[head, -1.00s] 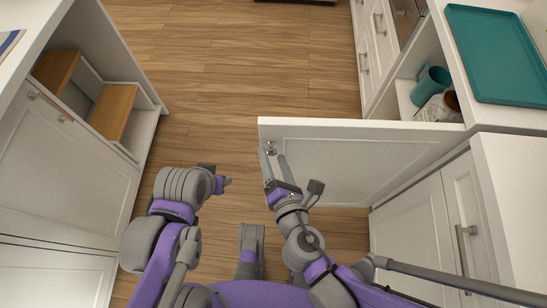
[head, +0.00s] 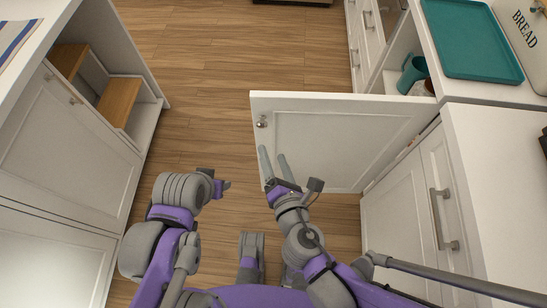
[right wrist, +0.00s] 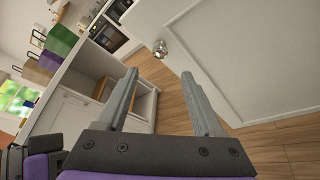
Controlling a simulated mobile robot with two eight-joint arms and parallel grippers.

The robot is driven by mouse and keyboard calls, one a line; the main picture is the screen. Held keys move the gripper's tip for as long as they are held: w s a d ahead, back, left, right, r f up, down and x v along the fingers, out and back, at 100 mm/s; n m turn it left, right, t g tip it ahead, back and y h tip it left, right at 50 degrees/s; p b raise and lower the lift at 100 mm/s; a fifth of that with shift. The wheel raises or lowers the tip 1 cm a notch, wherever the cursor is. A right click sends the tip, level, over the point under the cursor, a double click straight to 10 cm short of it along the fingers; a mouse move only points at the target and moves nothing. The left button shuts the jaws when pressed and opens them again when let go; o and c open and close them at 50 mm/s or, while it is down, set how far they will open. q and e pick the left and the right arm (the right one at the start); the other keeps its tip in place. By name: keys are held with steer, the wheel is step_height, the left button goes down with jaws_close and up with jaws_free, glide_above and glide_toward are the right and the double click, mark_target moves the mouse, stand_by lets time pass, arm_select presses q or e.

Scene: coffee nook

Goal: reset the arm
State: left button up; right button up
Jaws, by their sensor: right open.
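My right gripper (head: 272,160) is open and empty in front of the open white cabinet door (head: 340,140). In the right wrist view its two fingers (right wrist: 166,100) stand wide apart with nothing between them. The door's round metal knob (right wrist: 160,48) shows beyond the fingertips, apart from them; in the head view the knob (head: 262,124) is just above the fingers. My left arm is folded at the lower left of the head view. Its left gripper (head: 222,187) points right, and its jaws are too unclear to read.
The open cabinet at right holds a teal mug (head: 411,74). A teal tray (head: 470,45) and a bread box (head: 525,25) are on the counter above. An open shelf unit (head: 120,100) stands at left. The wooden floor (head: 215,70) between is clear.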

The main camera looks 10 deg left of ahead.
steer(key=shift+w+a, duration=0.1)
steer(key=shift+w, duration=0.05)
stand_by(0.3)
steer(key=w+d+f+m+g+h, duration=0.1)
steer(key=d+f+m+g+h, duration=0.15)
steer(key=d+m, duration=0.55)
steer(key=w+d+f+m+g+h, duration=0.15)
steer(key=d+m+h, duration=0.25)
steer(key=d+m, duration=0.4)
steer(key=s+d+m+g, duration=0.55)
steer(key=s+m, duration=0.35)
steer(key=m, duration=0.6)
step_height(320, 180, up, 14)
steer(key=w+t+p, duration=0.1)
steer(key=w+p, duration=0.1)
steer(key=p, duration=1.1)
steer(key=shift+w+y, duration=0.2)
steer(key=shift+y, duration=0.25)
